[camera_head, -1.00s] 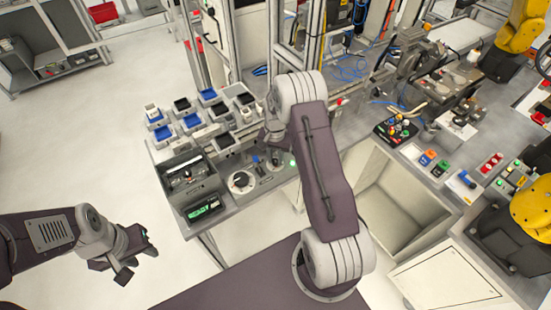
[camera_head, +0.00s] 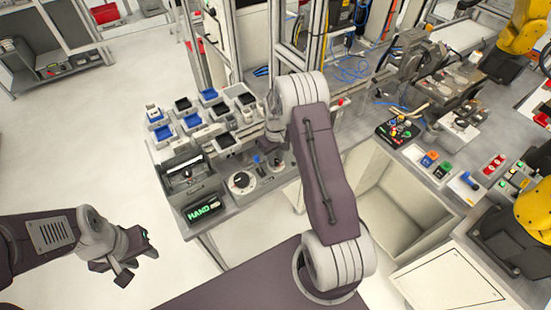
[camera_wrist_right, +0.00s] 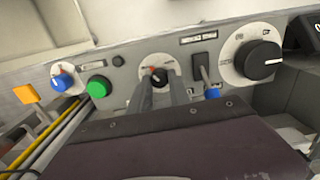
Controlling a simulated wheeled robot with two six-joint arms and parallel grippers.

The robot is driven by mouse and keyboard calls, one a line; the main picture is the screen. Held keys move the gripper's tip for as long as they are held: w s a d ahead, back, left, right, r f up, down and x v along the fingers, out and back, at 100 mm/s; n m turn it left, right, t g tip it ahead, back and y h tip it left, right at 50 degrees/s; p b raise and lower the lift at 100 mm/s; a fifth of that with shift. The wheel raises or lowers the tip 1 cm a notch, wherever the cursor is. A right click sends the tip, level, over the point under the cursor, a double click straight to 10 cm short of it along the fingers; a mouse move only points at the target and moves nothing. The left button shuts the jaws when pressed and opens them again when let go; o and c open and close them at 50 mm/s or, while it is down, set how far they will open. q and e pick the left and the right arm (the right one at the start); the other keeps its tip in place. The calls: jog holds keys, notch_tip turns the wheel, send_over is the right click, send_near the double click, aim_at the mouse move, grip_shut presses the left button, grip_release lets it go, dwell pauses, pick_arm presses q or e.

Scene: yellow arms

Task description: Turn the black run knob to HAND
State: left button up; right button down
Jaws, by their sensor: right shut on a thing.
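The black run knob (camera_wrist_right: 157,75), with an orange-red mark, sits on a round pale dial on the grey panel. My right gripper (camera_wrist_right: 163,90) is shut on it, one finger on each side, in the right wrist view. The fingers hide part of the knob and its lettering. In the head view my right arm reaches over the panel, and its gripper (camera_head: 268,145) partly covers that area. A small display (camera_head: 204,210) on the panel shows HAND in green letters. My left gripper (camera_head: 138,261) is open and empty, away from the panel at the lower left.
Beside the knob are a green button (camera_wrist_right: 98,87), a blue selector (camera_wrist_right: 62,80), a black switch (camera_wrist_right: 203,65) and a large black knob (camera_wrist_right: 260,60). Blue and black trays (camera_head: 191,121) stand behind the panel. An open bin (camera_head: 395,205) is to the right.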

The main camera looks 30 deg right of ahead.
aim_at(276, 160)
jog(key=shift+n, duration=0.9)
jog(key=shift+r, duration=0.1)
jog(key=shift+w, duration=0.1)
jog(key=c, duration=1.4)
grip_release()
jog(key=shift+o, duration=1)
jog(key=shift+r, duration=0.3)
notch_tip(276, 160, up, 8)
jog(key=b, duration=0.1)
jog(key=shift+r+b, duration=0.25)
jog(key=shift+b, duration=0.15)
